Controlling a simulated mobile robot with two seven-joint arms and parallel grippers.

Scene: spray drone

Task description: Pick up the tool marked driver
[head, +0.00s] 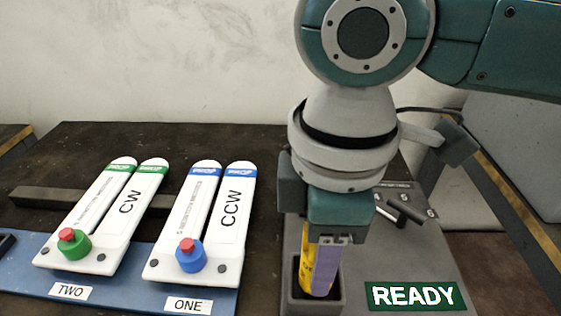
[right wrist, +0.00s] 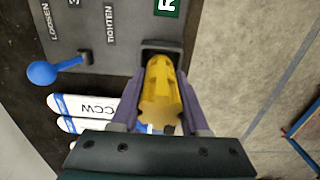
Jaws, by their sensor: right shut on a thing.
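A yellow tool (head: 306,272) stands upright in a dark square socket (head: 334,300) on the grey panel; no driver marking is readable on it. My right gripper (head: 321,268) points down over the socket, with its purple-grey fingers around the tool. In the right wrist view the fingers (right wrist: 161,88) are shut on the yellow tool (right wrist: 160,95), one on each side, and its far end reaches the socket (right wrist: 165,46). The tool's lower end is hidden inside the socket. My left gripper is in neither view.
A green READY sign (head: 416,296) is on the grey panel. White arms marked CW (head: 127,205) and CCW (head: 230,210) lie on a blue base (head: 125,285) at left. A blue-knobbed lever (right wrist: 42,73) and LOOSEN and TIGHTEN labels show in the wrist view.

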